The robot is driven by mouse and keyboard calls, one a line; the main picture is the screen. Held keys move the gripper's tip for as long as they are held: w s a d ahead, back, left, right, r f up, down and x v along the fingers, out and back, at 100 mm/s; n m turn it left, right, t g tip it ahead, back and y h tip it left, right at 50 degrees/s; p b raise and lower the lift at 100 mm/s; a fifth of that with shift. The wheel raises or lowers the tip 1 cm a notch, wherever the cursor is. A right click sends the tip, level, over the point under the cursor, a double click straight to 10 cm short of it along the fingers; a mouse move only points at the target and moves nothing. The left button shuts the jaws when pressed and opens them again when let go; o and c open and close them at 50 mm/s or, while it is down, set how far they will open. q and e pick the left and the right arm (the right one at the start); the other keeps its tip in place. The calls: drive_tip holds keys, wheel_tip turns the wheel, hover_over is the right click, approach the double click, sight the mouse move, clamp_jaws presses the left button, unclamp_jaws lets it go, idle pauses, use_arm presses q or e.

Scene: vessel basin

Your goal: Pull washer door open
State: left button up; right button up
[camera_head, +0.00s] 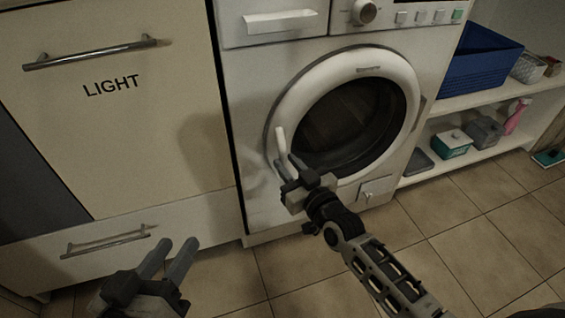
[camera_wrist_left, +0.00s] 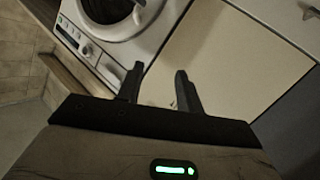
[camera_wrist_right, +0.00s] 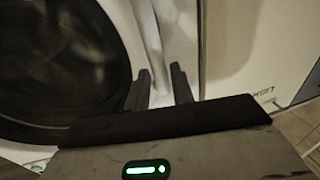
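The white front-loading washer (camera_head: 245,120) has a round door with a white ring (camera_head: 290,85) and dark glass. The door looks shut. Its pale upright handle (camera_head: 281,140) is on the ring's left side. My right gripper (camera_head: 287,164) is open at the handle's lower end, fingers pointing at the door. In the right wrist view, the handle (camera_wrist_right: 153,42) rises just beyond and between the fingertips (camera_wrist_right: 160,74); contact cannot be told. My left gripper (camera_head: 177,246) is open and empty, low in front of the cabinet. The left wrist view shows its spread fingers (camera_wrist_left: 159,72) too.
A cream cabinet (camera_head: 130,130) marked LIGHT, with bar handles, stands left of the washer. To the right, a shelf (camera_head: 490,97) holds a blue bin (camera_head: 475,62) and several small items. The tiled floor (camera_head: 480,225) in front is clear.

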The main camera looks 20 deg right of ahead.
drive_tip(key=shift+b+x, duration=0.3)
drive_tip(key=shift+x, duration=1.15)
use_arm(q)
drive_tip(key=shift+d+r, duration=0.15)
drive_tip(key=shift+r, duration=0.05)
